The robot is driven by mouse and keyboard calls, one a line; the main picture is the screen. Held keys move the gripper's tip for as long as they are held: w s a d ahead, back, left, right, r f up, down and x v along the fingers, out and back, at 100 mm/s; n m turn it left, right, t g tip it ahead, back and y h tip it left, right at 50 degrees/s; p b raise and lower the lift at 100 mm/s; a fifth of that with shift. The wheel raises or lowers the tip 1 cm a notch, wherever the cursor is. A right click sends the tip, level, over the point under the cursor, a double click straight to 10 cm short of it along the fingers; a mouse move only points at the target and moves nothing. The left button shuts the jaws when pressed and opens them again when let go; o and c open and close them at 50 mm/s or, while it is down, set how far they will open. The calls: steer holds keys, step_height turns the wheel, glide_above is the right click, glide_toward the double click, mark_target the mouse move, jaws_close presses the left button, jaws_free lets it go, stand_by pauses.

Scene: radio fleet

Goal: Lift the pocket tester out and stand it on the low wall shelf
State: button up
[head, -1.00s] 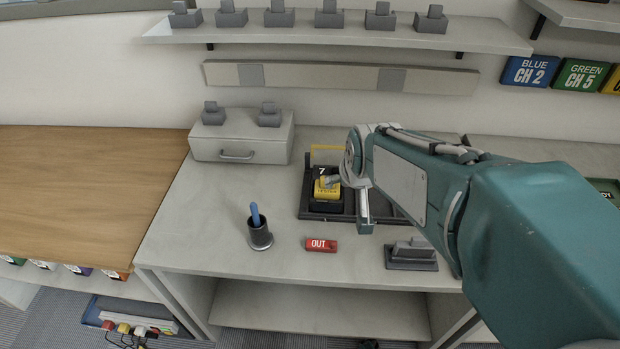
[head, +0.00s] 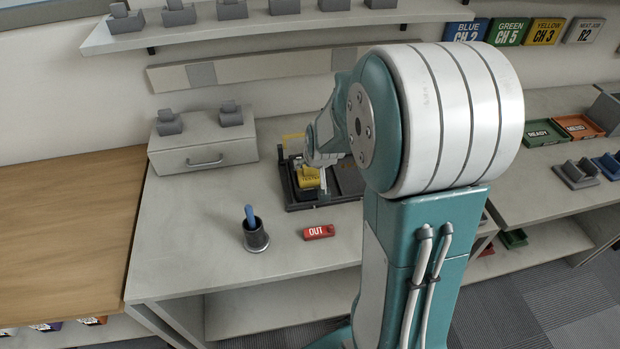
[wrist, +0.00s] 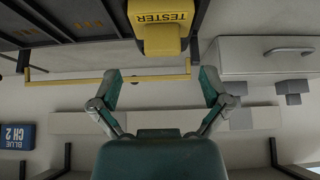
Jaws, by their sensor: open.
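The yellow pocket tester (head: 307,178), on a dark base, stands in a dark tray (head: 297,207) on the workbench. In the wrist view the tester (wrist: 160,30) shows upside down at the top, with its TESTER label readable. My gripper (wrist: 160,76) is open and empty there, its fingers spread wide, with the tester beyond the fingertips. In the head view my gripper (head: 322,162) is close by the tester and partly hidden by my arm. I cannot tell whether they touch. A long pale wall shelf (head: 270,40) holds several grey stands.
A thin yellow bar (wrist: 60,80) crosses near the fingertips. A grey drawer box (head: 203,155) stands left of the tray. A cup with a blue tool (head: 256,238) and a red OUT tag (head: 319,232) lie in front. The bench's left front is clear.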

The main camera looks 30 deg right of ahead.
mark_target(310, 174)
steer(key=shift+w+a+f, duration=0.2)
steer(key=shift+w+f, duration=0.1)
steer(key=shift+f, duration=0.2)
steer(key=shift+d+x, duration=0.1)
steer(key=shift+x, duration=1.1)
steer(key=shift+d+x, duration=0.15)
steer(key=shift+x, duration=1.05)
steer(key=shift+a, duration=0.2)
jaws_close()
